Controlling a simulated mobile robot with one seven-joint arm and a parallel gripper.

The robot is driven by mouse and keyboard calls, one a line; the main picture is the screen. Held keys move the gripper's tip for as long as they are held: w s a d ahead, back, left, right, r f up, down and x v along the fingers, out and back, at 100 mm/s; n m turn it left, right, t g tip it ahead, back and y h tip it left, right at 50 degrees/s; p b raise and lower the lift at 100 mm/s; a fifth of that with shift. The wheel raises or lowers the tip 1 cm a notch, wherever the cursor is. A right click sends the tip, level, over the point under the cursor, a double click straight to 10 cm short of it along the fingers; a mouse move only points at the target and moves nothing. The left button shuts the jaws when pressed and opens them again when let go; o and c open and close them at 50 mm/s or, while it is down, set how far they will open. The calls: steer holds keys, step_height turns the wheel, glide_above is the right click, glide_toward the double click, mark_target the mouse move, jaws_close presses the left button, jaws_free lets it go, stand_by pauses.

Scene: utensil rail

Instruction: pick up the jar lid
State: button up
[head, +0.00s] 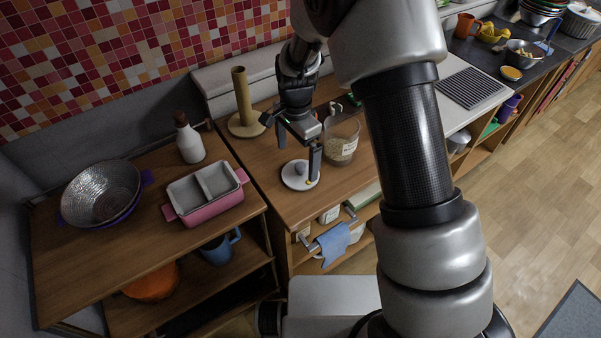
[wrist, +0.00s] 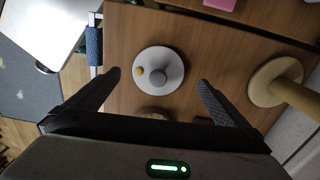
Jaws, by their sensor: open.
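The jar lid (head: 292,181) is a round white disc with a grey knob, lying flat on the wooden counter in the head view. In the wrist view the lid (wrist: 165,57) sits ahead of and between the two fingers, with a small yellow spot left of its knob. My gripper (head: 298,152) points down above the lid, open and empty. Its fingers (wrist: 159,80) are spread wider than the lid in the wrist view. A glass jar (head: 341,145) with grainy contents stands just right of the gripper.
A wooden towel holder (head: 243,105) stands behind the lid; its base also shows in the wrist view (wrist: 268,84). A pink divided dish (head: 209,209), a white bottle (head: 190,145) and a metal colander (head: 101,188) stand left. A blue cloth (head: 333,243) hangs on the front rail.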

mark_target(300, 166)
steer(key=f, duration=0.2)
steer(key=d+f, duration=0.1)
steer(key=f, duration=0.1)
steer(key=shift+w+f+p, duration=0.2)
steer(key=shift+f+p, duration=0.1)
steer(key=shift+f, duration=0.45)
steer(key=c, duration=1)
